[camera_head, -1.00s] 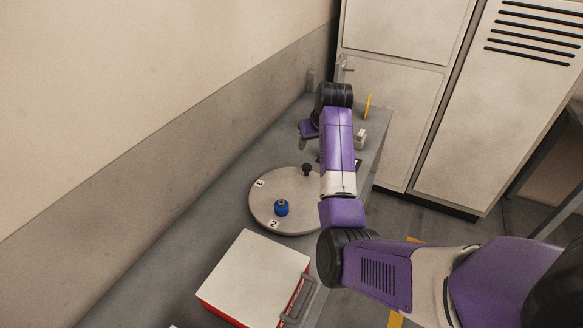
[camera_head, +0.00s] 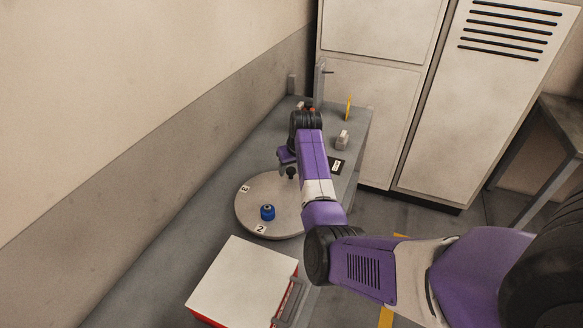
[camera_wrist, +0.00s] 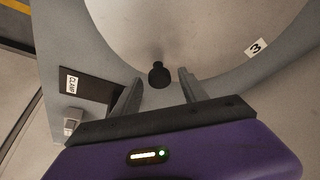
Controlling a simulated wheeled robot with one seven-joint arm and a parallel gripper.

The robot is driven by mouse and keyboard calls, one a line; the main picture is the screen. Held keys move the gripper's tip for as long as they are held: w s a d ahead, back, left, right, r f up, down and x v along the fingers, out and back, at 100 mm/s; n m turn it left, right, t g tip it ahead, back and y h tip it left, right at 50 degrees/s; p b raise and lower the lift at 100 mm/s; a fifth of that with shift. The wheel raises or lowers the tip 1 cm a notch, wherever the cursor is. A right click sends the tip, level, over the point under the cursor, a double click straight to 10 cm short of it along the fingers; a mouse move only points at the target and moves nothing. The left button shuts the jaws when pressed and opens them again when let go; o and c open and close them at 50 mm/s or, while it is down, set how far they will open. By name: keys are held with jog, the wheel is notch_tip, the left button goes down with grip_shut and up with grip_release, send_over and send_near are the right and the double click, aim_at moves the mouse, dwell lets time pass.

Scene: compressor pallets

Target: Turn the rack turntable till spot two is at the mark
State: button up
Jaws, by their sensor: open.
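The rack turntable (camera_head: 245,207) is a round light-grey disc on the grey bench; its bare top also shows in the wrist view (camera_wrist: 205,40). Label 2 (camera_head: 260,229) is at its near edge and label 3 (camera_head: 244,189) at its left edge, also in the wrist view (camera_wrist: 257,47). A blue part (camera_head: 267,212) stands by label 2. A black knob (camera_head: 291,173) rises near the far rim. My gripper (camera_head: 287,159) is open above it; in the wrist view the knob (camera_wrist: 159,75) appears between the fingertips (camera_wrist: 160,80), with gaps both sides. I cannot make out the mark.
A red case with a white lid (camera_head: 243,280) sits at the near end of the bench. Beyond the turntable are a dark plate labelled CLAMP (camera_wrist: 90,92), a small pale block (camera_head: 342,138) and a yellow upright piece (camera_head: 349,107). A wall runs along the left.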

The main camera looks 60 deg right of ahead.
grip_shut()
dwell(1.4)
